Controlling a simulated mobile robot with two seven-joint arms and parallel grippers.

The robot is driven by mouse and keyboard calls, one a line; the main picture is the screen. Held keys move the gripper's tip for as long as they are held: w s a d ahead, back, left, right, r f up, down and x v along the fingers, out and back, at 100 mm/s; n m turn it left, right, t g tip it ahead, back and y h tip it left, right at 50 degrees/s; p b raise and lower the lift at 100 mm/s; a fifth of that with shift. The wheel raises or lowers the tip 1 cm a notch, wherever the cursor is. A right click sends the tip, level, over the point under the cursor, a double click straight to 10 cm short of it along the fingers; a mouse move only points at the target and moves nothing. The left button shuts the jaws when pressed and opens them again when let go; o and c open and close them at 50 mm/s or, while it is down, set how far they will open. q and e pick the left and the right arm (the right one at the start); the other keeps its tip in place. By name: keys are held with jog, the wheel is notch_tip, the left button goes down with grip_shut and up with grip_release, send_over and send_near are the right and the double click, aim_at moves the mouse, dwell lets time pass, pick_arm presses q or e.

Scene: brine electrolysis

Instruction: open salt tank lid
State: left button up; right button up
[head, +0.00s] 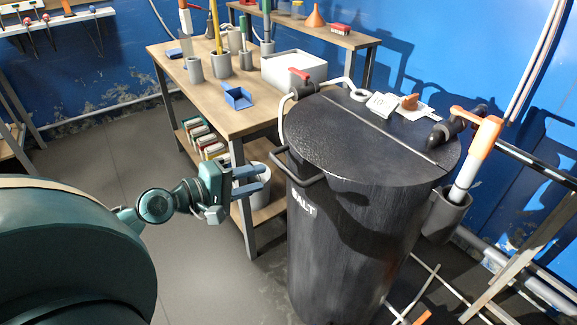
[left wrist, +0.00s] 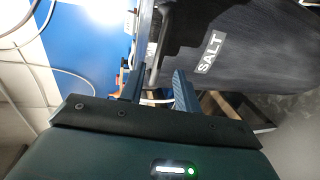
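The salt tank (head: 345,235) is a tall black barrel with white "SALT" lettering on its side; the lettering also shows on the tank in the left wrist view (left wrist: 255,62). Its dark round lid (head: 345,135) lies flat and closed, with a straight seam across the top. A black bar handle (head: 293,170) sticks out at the lid's front left edge. My left gripper (head: 266,181) is open and empty, just left of the handle and apart from it. Its two blue-grey fingers (left wrist: 158,88) are spread in the left wrist view. My right gripper is in neither view.
A wooden workbench (head: 215,108) with cups, a blue tray (head: 238,97) and a white bin (head: 293,70) stands behind and left. A pipe with an orange handle (head: 477,125) stands at the tank's right. Small white items sit on the tank's rear top. The floor at front left is clear.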

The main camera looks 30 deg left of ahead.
aim_at(284, 171)
pick_arm(q)
jog(key=p+x, duration=0.1)
jog(key=x, duration=0.8)
jog(key=shift+c, duration=0.2)
jog(key=shift+s, duration=0.1)
grip_shut()
